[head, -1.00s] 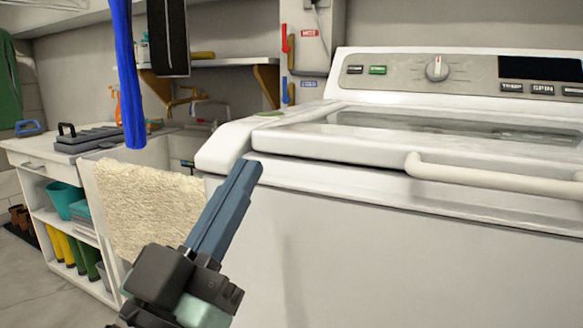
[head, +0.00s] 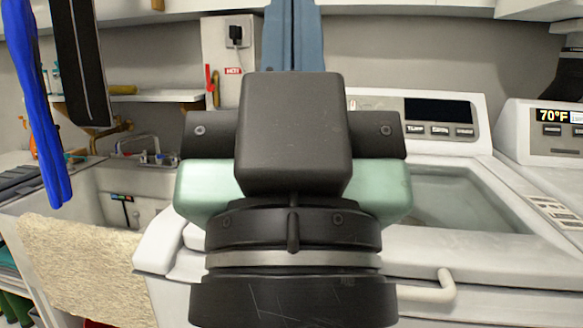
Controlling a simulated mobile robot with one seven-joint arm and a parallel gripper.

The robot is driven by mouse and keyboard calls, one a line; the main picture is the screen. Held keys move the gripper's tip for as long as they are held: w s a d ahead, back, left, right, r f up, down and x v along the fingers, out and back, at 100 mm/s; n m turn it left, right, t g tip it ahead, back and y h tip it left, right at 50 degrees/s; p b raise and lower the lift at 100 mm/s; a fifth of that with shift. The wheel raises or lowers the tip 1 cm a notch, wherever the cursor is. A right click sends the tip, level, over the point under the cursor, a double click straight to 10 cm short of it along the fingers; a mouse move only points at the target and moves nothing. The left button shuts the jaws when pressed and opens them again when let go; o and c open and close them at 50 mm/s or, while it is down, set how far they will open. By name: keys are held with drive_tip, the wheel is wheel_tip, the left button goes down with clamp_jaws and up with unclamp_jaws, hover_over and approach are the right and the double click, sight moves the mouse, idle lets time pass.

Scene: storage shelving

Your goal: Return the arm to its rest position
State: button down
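My gripper (head: 291,35) fills the middle of the head view, pointing up. Its black body and pale green sides are close to the camera. Its two blue-grey fingers lie side by side with only a thin dark line between them, so it looks shut, and nothing shows held in it. The fingertips run out of the top of the picture. My gripper stands in front of the white washing machine (head: 478,185) and hides much of it.
A sink (head: 130,185) with a cream towel (head: 75,270) over its front is at left. Blue (head: 35,110) and black (head: 82,60) hanging items are at upper left. A second white machine (head: 550,150) stands at right. Cabinets (head: 430,8) run along the top.

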wheel_tip(320, 180, up, 33)
drive_tip(key=p, duration=3.1)
drive_tip(key=shift+w, duration=0.1)
